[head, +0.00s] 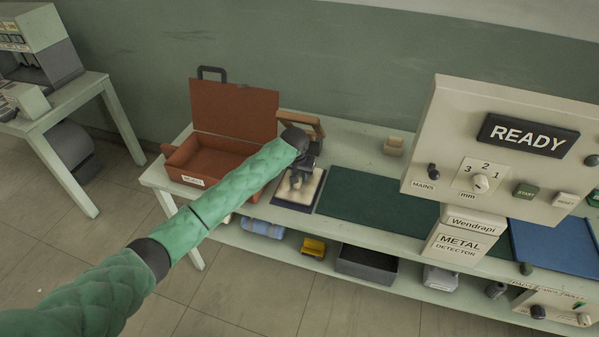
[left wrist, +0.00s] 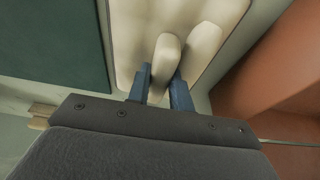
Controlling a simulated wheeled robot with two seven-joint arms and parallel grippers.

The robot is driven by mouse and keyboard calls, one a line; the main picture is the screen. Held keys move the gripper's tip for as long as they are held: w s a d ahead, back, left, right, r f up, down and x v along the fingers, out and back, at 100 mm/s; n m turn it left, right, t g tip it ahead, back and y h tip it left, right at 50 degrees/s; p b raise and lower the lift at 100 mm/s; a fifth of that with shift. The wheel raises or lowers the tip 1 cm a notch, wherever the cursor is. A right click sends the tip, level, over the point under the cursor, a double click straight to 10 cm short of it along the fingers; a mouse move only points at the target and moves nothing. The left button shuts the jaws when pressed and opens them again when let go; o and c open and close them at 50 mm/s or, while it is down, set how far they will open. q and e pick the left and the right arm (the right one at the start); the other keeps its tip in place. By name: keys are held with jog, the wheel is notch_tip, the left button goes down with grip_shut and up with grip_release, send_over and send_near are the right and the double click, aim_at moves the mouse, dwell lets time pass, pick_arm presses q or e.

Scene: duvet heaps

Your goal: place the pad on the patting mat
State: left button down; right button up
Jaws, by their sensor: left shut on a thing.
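My left gripper (head: 296,180) points down over a cream padded piece (head: 307,192) on the bench, between the brown case and the dark green mat (head: 375,214). In the left wrist view its blue fingers (left wrist: 160,84) are shut on a cream, rounded upright part (left wrist: 167,52). This looks like the pad or its grip; I cannot tell whether it is separate from the cream surface (left wrist: 129,40) below. The green mat, likely the patting mat, also shows in the left wrist view (left wrist: 50,45), with nothing on it. My right gripper is not in view.
An open brown case (head: 234,112) stands to the left. A wooden piece (head: 303,122) is behind my gripper. A small tan block (head: 394,146) stands behind the green mat.

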pick_arm(q)
jog(key=shift+f, duration=0.15)
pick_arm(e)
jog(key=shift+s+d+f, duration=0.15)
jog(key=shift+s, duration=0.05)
pick_arm(q)
jog(key=c, duration=1.3)
grip_release()
jog(key=shift+f, duration=0.1)
jog(key=shift+o, duration=0.2)
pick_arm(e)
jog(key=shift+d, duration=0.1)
pick_arm(q)
jog(key=shift+s+r, duration=0.1)
jog(key=shift+r, duration=0.25)
jog(key=b+v, duration=0.3)
jog(key=v, duration=0.8)
jog(key=shift+r, duration=0.25)
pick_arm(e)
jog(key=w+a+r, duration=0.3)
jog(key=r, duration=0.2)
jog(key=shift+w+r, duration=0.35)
pick_arm(q)
jog(key=shift+s, duration=0.15)
